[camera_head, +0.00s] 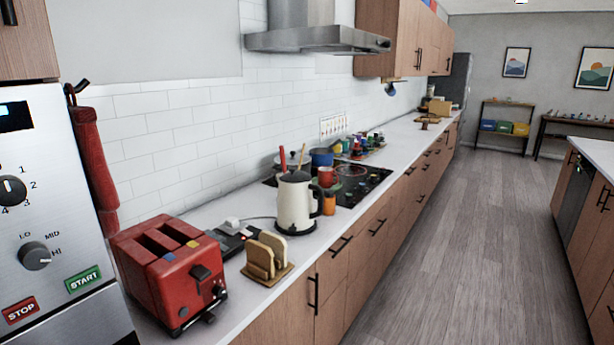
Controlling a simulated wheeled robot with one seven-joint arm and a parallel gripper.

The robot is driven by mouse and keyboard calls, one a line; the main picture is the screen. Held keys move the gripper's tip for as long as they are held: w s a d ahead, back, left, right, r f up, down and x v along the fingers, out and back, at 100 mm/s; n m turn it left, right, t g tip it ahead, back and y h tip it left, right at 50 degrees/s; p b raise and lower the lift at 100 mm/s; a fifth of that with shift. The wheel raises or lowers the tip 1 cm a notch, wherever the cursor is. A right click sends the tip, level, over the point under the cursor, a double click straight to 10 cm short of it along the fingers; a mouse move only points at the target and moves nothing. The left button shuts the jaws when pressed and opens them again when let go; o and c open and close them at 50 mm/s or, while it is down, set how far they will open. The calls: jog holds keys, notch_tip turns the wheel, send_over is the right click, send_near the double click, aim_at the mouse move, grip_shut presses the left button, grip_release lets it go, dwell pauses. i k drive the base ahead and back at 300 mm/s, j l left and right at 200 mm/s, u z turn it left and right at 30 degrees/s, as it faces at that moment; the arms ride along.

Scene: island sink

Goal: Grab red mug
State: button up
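A small red mug (326,176) shows in the head view, by the near part of the black cooktop on the long counter. It sits just behind and to the right of a cream kettle (294,203), which stands nearer to me. An orange container (329,204) is in front of the mug and overlaps its lower part, so its base is hard to see. My gripper is not in view.
A red toaster (168,270) and bread slices on a wooden rack (265,258) stand on the near counter. A blue pot (321,157) is behind the mug. The cooktop (366,182) extends right. The grey floor (463,240) is clear between the counter and the island (594,150).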

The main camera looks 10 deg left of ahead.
aim_at(325, 175)
jog(key=i+l+u, duration=0.75)
jog(key=i, duration=0.25)
jog(key=i+u, duration=0.1)
jog(key=u, duration=0.6)
jog(key=i+l+u, duration=0.2)
jog(key=l, duration=0.15)
jog(key=i+l+u, duration=0.25)
jog(key=l, duration=0.15)
jog(key=l+u, duration=0.2)
jog(key=l, duration=0.2)
jog(key=i+l+u, duration=0.1)
jog(key=l+u, duration=0.15)
jog(key=l, duration=0.2)
jog(key=i+l, duration=0.1)
jog(key=l, duration=0.75)
jog(key=i+l, duration=0.15)
jog(key=l, duration=0.25)
